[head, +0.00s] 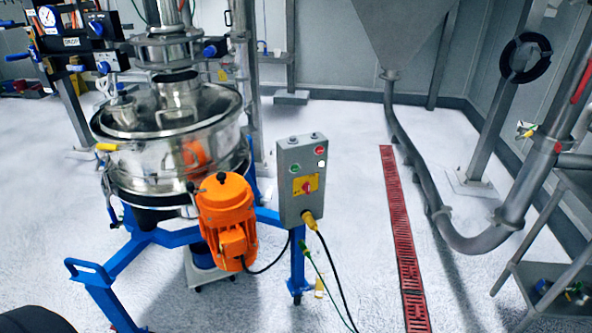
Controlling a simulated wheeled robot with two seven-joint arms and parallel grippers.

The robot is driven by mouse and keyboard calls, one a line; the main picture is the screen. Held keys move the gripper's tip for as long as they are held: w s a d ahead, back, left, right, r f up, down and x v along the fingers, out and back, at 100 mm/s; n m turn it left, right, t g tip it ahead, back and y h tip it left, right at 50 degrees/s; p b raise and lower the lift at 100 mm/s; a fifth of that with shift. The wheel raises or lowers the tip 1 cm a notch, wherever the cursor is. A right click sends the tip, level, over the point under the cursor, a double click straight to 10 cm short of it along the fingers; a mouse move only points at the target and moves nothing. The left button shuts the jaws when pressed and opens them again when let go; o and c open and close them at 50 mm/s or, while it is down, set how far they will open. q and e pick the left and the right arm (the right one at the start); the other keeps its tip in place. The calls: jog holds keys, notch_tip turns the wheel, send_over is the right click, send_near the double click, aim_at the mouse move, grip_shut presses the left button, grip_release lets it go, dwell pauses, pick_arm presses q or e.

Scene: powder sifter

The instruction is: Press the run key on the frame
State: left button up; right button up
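The blue frame (180,237) of the powder sifter stands on the floor left of centre. A grey control box (302,208) is mounted upright at its right side. On the box face, a small green key (295,168) sits at the upper left, and a red key (320,151) with a pale spot under it sits at the upper right. Below them is a red rotary switch on a yellow plate (306,185). Any lettering is too small to read, so I cannot tell the run key by its label. Neither of my grippers is in view.
The round steel sifter (162,165) rests on the frame, with an orange motor (227,212) left of the box. Cables (332,268) hang from the box to the floor. A red floor grate (402,240) and a grey pipe (425,190) lie to the right. Open floor lies between.

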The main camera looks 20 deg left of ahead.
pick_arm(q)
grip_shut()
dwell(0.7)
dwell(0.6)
